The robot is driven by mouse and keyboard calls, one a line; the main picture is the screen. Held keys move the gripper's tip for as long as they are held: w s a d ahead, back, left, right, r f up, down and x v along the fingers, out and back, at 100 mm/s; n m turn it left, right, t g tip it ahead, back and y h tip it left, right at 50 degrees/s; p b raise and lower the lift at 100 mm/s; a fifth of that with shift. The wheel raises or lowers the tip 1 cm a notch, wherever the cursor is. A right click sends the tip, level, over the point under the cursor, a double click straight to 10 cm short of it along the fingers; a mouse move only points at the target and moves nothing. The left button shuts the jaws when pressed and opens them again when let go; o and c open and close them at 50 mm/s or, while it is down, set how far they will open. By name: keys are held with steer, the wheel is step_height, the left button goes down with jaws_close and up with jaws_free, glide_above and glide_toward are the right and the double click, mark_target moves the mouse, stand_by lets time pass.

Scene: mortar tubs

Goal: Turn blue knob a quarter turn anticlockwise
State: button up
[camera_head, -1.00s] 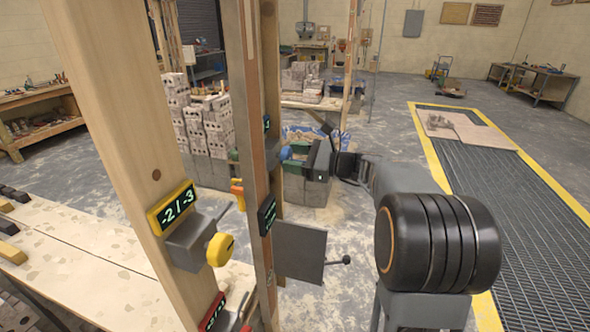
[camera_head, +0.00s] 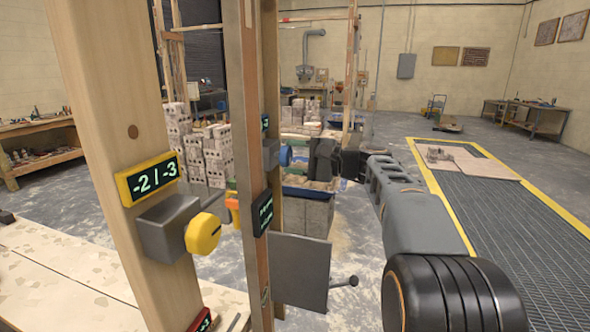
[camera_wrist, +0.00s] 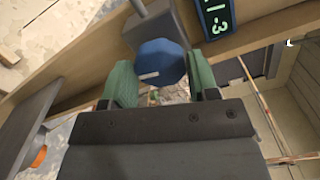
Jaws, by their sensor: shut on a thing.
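The blue knob (camera_head: 285,156) sits on a grey box on the far side of the wooden post (camera_head: 258,110), beside a small blue-framed display (camera_head: 265,123). In the wrist view the knob (camera_wrist: 160,60) is round and faceted, with a short white mark low on its face. My gripper (camera_wrist: 159,68) has one green finger on each side of the knob and is shut on it. In the head view my dark gripper (camera_head: 310,160) reaches the knob from the right; its fingertips are hard to make out there.
A yellow knob (camera_head: 203,232) with a display reading -2/-3 (camera_head: 150,178) is on the near post. A grey plate (camera_head: 300,270) with a ball-ended lever (camera_head: 345,281) stands below my arm. Brick stacks and tubs stand behind; the floor grating (camera_head: 480,200) is right.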

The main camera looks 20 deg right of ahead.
steer(key=shift+f+n+b, duration=0.2)
steer(key=shift+n+b, duration=0.4)
steer(key=shift+n, duration=0.1)
steer(key=shift+r+n, duration=0.1)
steer(key=shift+n, duration=0.2)
steer(key=o, duration=0.9)
steer(key=v, duration=1.4)
steer(key=shift+a, duration=0.1)
